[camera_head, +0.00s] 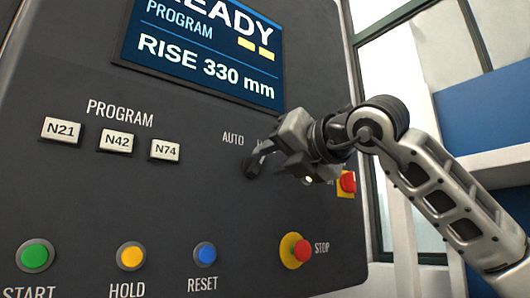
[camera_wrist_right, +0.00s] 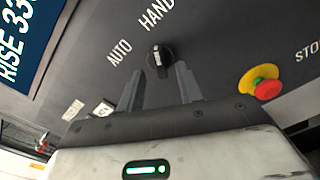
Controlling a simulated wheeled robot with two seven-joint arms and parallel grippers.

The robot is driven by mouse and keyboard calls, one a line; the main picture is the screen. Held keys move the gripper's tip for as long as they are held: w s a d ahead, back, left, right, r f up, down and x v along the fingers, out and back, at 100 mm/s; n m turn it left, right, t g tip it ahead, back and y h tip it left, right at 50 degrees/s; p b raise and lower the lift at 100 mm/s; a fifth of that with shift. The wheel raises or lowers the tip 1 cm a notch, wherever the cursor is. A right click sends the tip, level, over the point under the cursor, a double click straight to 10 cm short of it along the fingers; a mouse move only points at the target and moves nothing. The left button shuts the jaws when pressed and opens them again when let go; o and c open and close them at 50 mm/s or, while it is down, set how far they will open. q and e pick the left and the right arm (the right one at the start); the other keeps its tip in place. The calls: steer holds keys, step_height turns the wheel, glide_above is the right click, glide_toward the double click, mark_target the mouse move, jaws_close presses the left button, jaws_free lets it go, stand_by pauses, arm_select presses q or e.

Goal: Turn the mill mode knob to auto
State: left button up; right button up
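The mode knob is black and round with a pale mark; it shows in the right wrist view (camera_wrist_right: 160,60) just ahead of my fingertips. Its labels AUTO (camera_wrist_right: 120,53) and HAND (camera_wrist_right: 156,14) are printed beside and above it. The pale mark seems to point up towards HAND, but it is small. My right gripper (camera_wrist_right: 160,75) is open, one finger on each side of the knob's lower part; I cannot tell whether they touch it. In the head view my right gripper (camera_head: 268,158) is at the panel below AUTO (camera_head: 233,139) and covers much of the knob area. My left gripper is not in view.
The dark panel (camera_head: 110,190) carries a screen (camera_head: 205,60) above. The program buttons (camera_head: 117,142) are to the left. Green (camera_head: 35,256), yellow (camera_head: 130,256) and blue (camera_head: 204,254) buttons line the bottom. A red stop button (camera_head: 296,250) sits below my right gripper.

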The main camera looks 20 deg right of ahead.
mark_target(255, 166)
steer(key=shift+p+x, duration=0.35)
steer(key=shift+x, duration=1.05)
jaws_close()
